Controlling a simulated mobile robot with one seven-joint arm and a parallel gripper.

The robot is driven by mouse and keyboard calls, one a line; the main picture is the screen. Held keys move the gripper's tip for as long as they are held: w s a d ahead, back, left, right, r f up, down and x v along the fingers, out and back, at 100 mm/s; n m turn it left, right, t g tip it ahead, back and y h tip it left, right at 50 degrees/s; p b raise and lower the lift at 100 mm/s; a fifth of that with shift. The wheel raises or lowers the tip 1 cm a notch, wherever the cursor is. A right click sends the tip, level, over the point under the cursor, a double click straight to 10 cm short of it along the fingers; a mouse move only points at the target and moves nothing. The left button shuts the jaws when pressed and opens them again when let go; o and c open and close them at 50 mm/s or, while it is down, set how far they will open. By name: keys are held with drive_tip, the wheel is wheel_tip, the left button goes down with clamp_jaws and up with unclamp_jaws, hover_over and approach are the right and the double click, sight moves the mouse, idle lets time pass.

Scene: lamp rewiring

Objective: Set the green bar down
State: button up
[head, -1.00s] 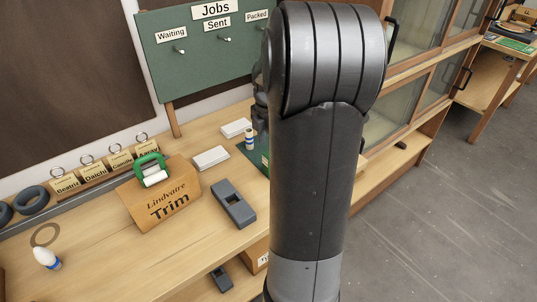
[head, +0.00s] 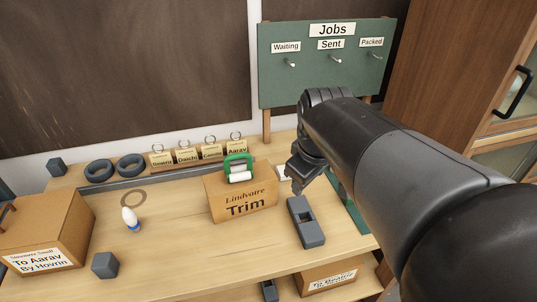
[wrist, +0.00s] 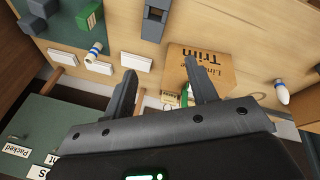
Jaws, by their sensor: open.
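In the wrist view a green block (wrist: 89,16) lies at the upper left, beside dark grey blocks (wrist: 40,12). My arm seems to hide it in the head view. A green arch-shaped piece with white rolls (head: 240,163) stands at the tan Trim box (head: 243,199); a sliver of green also shows there in the wrist view (wrist: 184,89). My gripper (wrist: 160,68) is open, with nothing held between its fingers. It is above the bench, and the green block is apart from it. In the head view my gripper (head: 302,180) is partly hidden by its own wrist.
A Jobs board (head: 330,75) stands behind.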

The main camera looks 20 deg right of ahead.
drive_tip(key=s+a+m+t+y, duration=0.1)
drive_tip(key=s+a+m+t, duration=0.1)
drive_tip(key=s+a+m, duration=0.3)
drive_tip(key=shift+s+f+m, duration=0.15)
drive_tip(key=shift+s+m, duration=0.25)
drive_tip(key=shift+s, duration=0.55)
drive_tip(key=shift+a, duration=0.1)
idle(0.4)
